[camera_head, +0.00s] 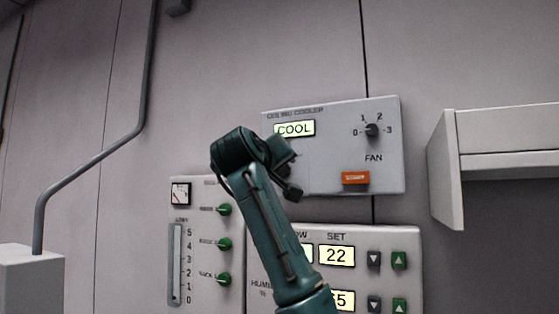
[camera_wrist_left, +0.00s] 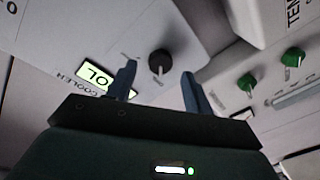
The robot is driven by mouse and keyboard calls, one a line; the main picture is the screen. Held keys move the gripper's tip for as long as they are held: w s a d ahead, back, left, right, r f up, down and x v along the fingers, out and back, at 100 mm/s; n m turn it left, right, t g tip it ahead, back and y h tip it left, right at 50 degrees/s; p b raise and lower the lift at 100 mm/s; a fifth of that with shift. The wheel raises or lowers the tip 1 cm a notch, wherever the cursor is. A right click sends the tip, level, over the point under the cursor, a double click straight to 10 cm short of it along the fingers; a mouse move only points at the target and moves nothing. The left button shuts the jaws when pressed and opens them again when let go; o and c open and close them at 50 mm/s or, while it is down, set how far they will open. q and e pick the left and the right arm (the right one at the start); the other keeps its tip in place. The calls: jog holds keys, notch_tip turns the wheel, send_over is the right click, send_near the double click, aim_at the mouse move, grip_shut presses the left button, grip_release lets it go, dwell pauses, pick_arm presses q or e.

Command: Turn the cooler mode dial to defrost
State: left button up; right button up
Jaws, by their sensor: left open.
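The ceiling cooler panel (camera_head: 340,150) is on the wall, and its lit display (camera_head: 295,128) reads COOL. My left gripper (camera_head: 291,178) is in front of the panel's lower left part and hides the mode dial in the head view. In the left wrist view the round black mode dial (camera_wrist_left: 160,62) shows between the two blue fingertips of my open left gripper (camera_wrist_left: 158,76). I cannot tell whether the fingers touch the dial. The display (camera_wrist_left: 95,77) is beside the left finger there. My right gripper is not in view.
A fan dial (camera_head: 372,130) and an orange button (camera_head: 355,178) are on the same panel. Below are a panel with green knobs (camera_head: 224,244) and a panel reading 22 (camera_head: 337,256), partly behind my arm. A white shelf (camera_head: 500,135) juts out at right.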

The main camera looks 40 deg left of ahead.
aim_at(283, 170)
pick_arm(q)
jog(key=x, duration=0.2)
jog(key=shift+w+a, duration=0.1)
jog(key=shift+w, duration=0.15)
jog(key=shift+c, duration=0.4)
jog(key=c, duration=0.9)
